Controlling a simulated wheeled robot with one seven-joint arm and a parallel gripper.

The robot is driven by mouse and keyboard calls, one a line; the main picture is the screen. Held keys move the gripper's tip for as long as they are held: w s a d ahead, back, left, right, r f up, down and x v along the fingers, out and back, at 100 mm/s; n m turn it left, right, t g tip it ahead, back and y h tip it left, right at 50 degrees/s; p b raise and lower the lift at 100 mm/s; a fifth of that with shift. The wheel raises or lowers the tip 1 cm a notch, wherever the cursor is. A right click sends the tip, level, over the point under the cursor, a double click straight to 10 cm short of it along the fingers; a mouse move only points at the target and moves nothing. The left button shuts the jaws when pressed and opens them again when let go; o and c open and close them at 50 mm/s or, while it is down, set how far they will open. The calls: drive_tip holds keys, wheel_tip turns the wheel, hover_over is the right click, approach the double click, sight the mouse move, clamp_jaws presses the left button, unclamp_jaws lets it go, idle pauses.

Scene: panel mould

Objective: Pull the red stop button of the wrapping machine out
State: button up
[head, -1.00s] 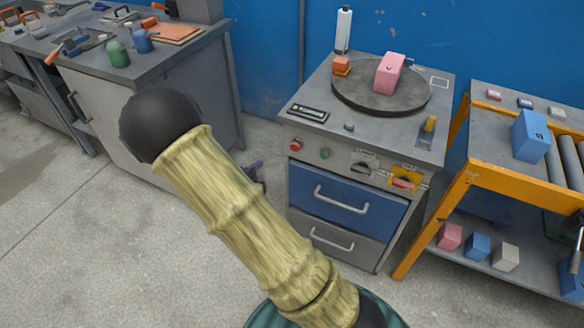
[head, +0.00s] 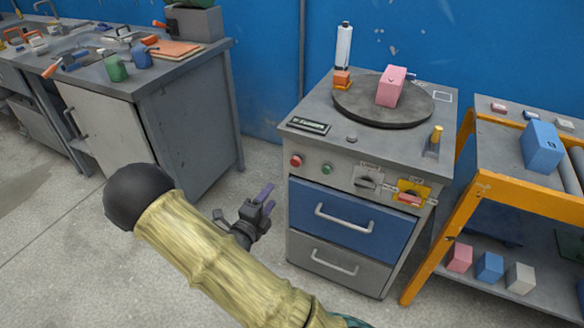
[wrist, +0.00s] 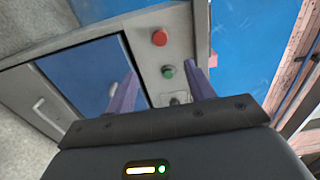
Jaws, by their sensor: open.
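The red stop button (head: 296,161) is on the upper left of the front panel of the wrapping machine (head: 330,158). In the wrist view the red button (wrist: 159,38) shows beyond my fingertips, above the green button (wrist: 168,71). My gripper (head: 267,197) is to the left of the machine, lower than the button and apart from it. In the wrist view its two purple fingers (wrist: 161,78) are spread with nothing between them.
A rotary switch (head: 367,180) and a red handle on a yellow plate (head: 411,196) are right of the buttons. Drawers (head: 345,219) lie below. A grey bench (head: 185,110) stands left and an orange-framed roller table (head: 470,175) right. Floor between bench and machine is clear.

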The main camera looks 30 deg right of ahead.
sight(294, 163)
drive_tip(key=b+x, duration=0.1)
drive_tip(key=x, duration=1.4)
drive_tip(key=shift+w+d, duration=0.1)
drive_tip(key=shift+c, duration=0.4)
